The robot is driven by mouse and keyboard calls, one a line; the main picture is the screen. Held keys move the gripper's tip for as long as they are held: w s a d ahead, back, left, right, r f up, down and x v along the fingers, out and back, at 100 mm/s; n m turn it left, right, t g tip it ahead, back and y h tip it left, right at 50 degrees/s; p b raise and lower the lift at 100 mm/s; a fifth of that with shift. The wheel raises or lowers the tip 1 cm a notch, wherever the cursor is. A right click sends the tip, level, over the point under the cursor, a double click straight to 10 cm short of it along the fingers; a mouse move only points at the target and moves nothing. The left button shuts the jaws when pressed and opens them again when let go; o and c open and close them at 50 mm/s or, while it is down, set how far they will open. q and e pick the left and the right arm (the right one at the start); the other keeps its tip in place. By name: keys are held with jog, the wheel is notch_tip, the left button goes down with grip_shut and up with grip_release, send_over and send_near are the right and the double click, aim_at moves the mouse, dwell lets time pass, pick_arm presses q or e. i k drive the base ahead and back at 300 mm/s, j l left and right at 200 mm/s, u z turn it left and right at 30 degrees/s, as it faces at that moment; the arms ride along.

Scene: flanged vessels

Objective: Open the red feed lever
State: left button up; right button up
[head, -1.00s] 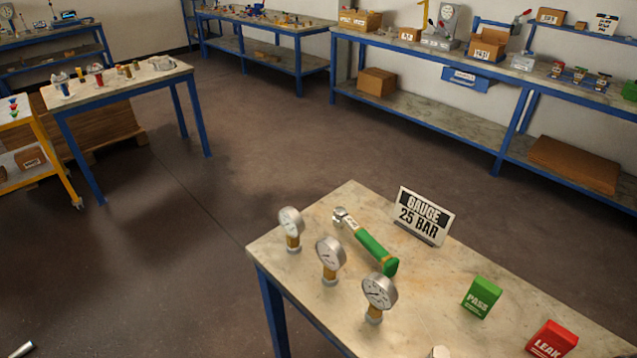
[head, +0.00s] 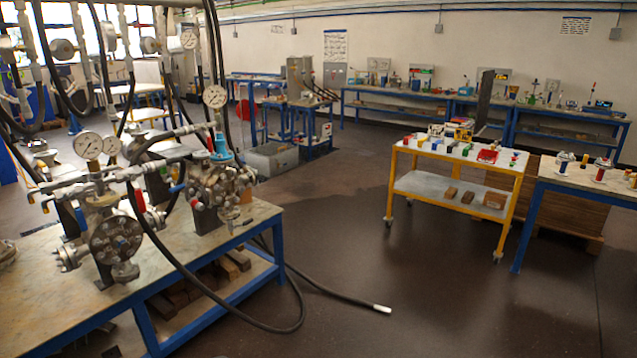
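Two flanged metal vessels stand on the blue-legged table (head: 262,214) at the left of the head view. The nearer vessel (head: 115,238) has gauges and pipes on top. A small red lever-like part (head: 139,200) shows at its right side; its exact position, open or shut, is too small to tell. The farther vessel (head: 218,182) has a blue part on top and a gauge above it. Neither of my grippers is in view.
A black hose (head: 300,312) loops off the table and ends in a white tip on the floor. A yellow cart (head: 404,175) with small coloured items stands at the middle right. Another blue-legged table (head: 565,184) is at the right edge. Open floor lies between them.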

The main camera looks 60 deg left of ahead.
aim_at(138, 194)
jog(key=u, duration=2.9)
